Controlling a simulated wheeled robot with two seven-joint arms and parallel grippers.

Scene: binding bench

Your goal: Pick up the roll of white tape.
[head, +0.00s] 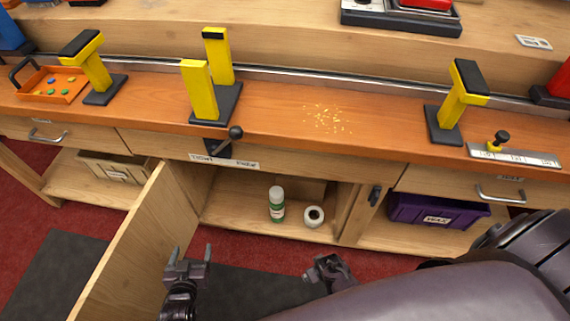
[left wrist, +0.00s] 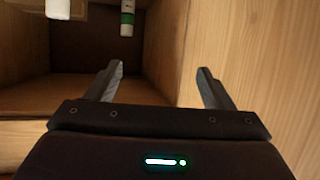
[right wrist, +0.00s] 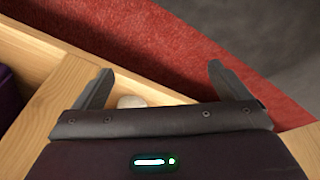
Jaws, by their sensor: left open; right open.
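The roll of white tape (head: 314,216) rests on the floor of the open cupboard under the bench, its dark core hole showing. A white thing at the upper left of the left wrist view (left wrist: 58,8) looks like it. In the right wrist view a pale rounded thing (right wrist: 130,101), probably the roll, shows partly behind the gripper's edge. My left gripper (head: 189,251) is open and empty, in front of the cupboard, left of the roll. My right gripper (head: 328,265) is open, in front of and below the roll in the head view, apart from it.
A green bottle with a white cap (head: 277,206) stands just left of the roll. The open cupboard door (head: 125,250) projects at the left. A purple bin (head: 435,211) sits in the compartment to the right. Yellow-posted tools (head: 198,90) stand on the bench top above.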

